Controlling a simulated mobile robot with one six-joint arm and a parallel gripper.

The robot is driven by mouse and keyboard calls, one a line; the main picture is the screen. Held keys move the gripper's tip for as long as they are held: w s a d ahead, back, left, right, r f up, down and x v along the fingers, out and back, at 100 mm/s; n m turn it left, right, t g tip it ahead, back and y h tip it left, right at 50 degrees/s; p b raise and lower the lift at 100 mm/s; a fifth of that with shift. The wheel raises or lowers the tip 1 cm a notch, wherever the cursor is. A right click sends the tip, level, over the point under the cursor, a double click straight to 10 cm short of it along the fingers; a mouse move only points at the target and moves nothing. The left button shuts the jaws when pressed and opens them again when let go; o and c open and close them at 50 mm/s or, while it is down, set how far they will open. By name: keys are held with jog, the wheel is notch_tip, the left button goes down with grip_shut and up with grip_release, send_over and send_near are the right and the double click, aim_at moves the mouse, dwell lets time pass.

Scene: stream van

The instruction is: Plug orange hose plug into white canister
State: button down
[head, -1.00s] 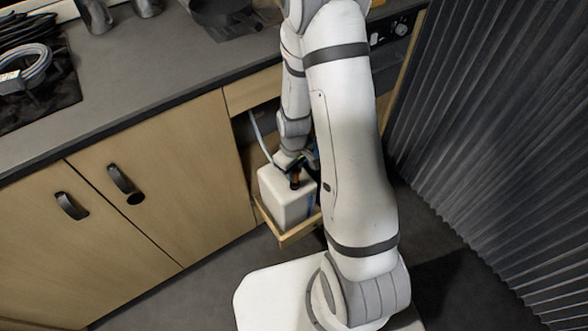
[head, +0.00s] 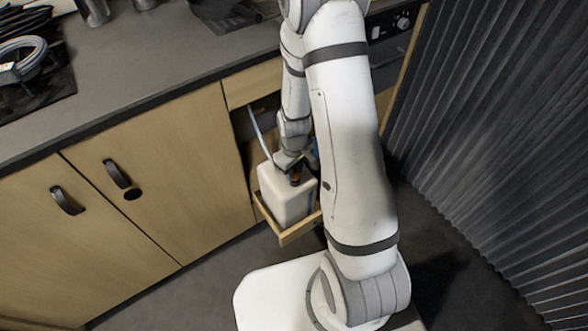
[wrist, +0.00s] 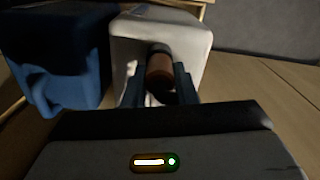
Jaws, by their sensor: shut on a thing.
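The white canister (head: 287,203) stands upright in the wooden pull-out tray (head: 290,237) under the counter. In the wrist view the canister (wrist: 198,40) is straight ahead, beyond the fingers. My gripper (wrist: 160,85) is shut on the orange hose plug (wrist: 160,70), which sits between its two fingers. In the head view the plug (head: 295,179) shows as a small orange-brown spot at the canister's top, below my gripper (head: 297,168). The plug's far end is at the canister's top; I cannot tell whether it is seated in the opening.
A blue container (wrist: 55,65) stands close left of the canister in the wrist view. A pale hose (head: 260,137) runs up behind the canister. Cupboard doors (head: 150,200) are to the left, a ribbed dark curtain (head: 490,140) to the right. Floor before the doors is clear.

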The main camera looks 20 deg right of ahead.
jog(key=shift+f, duration=0.3)
jog(key=c, duration=1.1)
grip_release()
jog(key=shift+r, duration=0.1)
jog(key=shift+r+p, duration=0.7)
jog(key=shift+r, duration=3.2)
